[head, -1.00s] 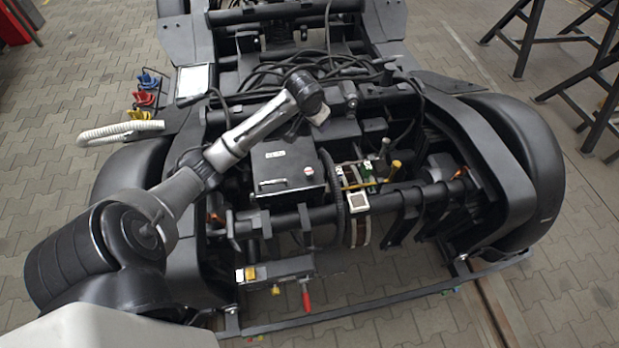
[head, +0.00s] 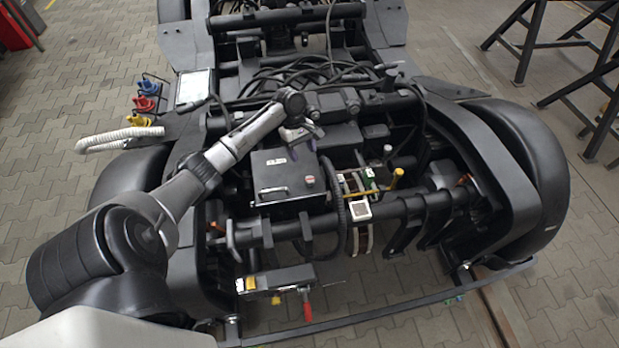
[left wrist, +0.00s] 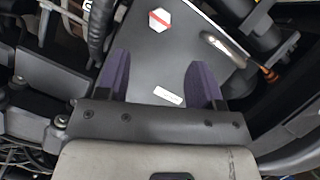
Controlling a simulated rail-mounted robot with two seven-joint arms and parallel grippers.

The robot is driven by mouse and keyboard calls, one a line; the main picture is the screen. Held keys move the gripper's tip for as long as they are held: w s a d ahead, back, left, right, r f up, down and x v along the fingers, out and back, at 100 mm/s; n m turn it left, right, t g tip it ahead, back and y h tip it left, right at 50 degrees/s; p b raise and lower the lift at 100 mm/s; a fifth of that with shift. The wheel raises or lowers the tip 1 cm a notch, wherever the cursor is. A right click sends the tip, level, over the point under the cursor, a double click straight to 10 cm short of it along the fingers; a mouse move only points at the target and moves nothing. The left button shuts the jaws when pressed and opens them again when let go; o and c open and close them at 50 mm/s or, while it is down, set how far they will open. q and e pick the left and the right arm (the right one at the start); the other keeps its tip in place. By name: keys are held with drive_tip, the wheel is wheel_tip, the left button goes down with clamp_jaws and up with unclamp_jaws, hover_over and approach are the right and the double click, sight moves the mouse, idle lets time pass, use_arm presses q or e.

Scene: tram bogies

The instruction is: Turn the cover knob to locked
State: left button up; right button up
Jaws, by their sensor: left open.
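In the left wrist view the knob (left wrist: 160,20) shows as a white hexagonal face with a red diagonal stripe, beyond my fingertips. My left gripper (head: 296,146) is open and empty above the back of the cover, apart from the knob. Its two purple-lined fingers (left wrist: 157,65) are spread and point toward the knob's side of the cover. My right gripper is out of view.
A metal handle (head: 273,190) stands on the cover's front left. A ribbed black hose (head: 335,205) runs close to the box's right side. Cables (head: 290,75) lie behind. A red-handled tool (head: 307,308) is at the front. The space directly above the cover's front is clear.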

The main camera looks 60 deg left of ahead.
sight(310, 179)
use_arm(q)
drive_tip(key=b+x, duration=0.3)
drive_tip(key=x, duration=0.7)
drive_tip(key=shift+d+f, duration=0.1)
drive_tip(key=shift+f, duration=0.3)
drive_tip(key=shift+c, duration=0.3)
